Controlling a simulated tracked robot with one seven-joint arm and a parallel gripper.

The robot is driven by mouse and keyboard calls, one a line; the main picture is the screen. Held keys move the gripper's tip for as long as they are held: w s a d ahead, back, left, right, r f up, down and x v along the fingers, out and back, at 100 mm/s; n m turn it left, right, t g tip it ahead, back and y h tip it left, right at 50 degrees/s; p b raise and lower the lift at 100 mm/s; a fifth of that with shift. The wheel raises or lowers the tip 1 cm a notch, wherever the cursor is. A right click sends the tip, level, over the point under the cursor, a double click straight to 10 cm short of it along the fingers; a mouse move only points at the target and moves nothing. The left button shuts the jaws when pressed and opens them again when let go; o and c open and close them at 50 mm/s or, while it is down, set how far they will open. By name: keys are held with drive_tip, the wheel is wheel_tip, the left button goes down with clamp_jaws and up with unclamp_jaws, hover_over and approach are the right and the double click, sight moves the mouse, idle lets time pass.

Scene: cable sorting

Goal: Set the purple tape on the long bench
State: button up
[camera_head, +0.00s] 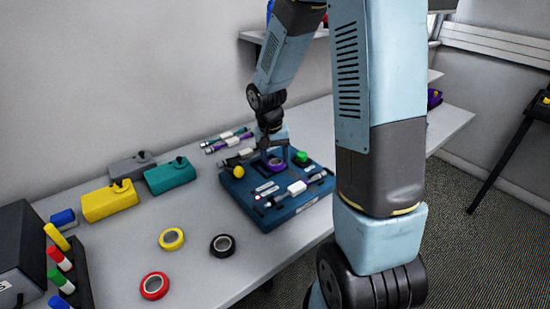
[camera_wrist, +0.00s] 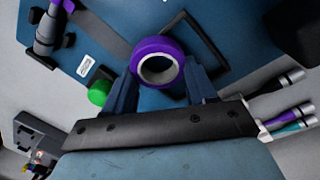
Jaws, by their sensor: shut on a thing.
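The purple tape (camera_wrist: 157,45) is a thick purple ring with a pale inner core. In the wrist view it sits between the fingertips of my gripper (camera_wrist: 162,72), which is shut on it. In the head view my gripper (camera_head: 275,148) points down over the blue board, with the purple tape (camera_head: 276,165) at its tips. Whether the tape touches the board is unclear. The long bench (camera_head: 200,245) is the pale grey top running along the wall under the board.
The blue board (camera_head: 262,215) carries a yellow knob (camera_head: 239,171), a green knob (camera_head: 301,157) and cables. Yellow (camera_head: 171,246), black (camera_head: 222,252) and red (camera_head: 154,295) tapes lie front left. Yellow (camera_head: 108,207) and teal (camera_head: 170,180) boxes stand behind. Bare bench lies left of the board.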

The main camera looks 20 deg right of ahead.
drive_tip(key=shift+s+f, duration=0.15)
drive_tip(key=shift+f, duration=0.25)
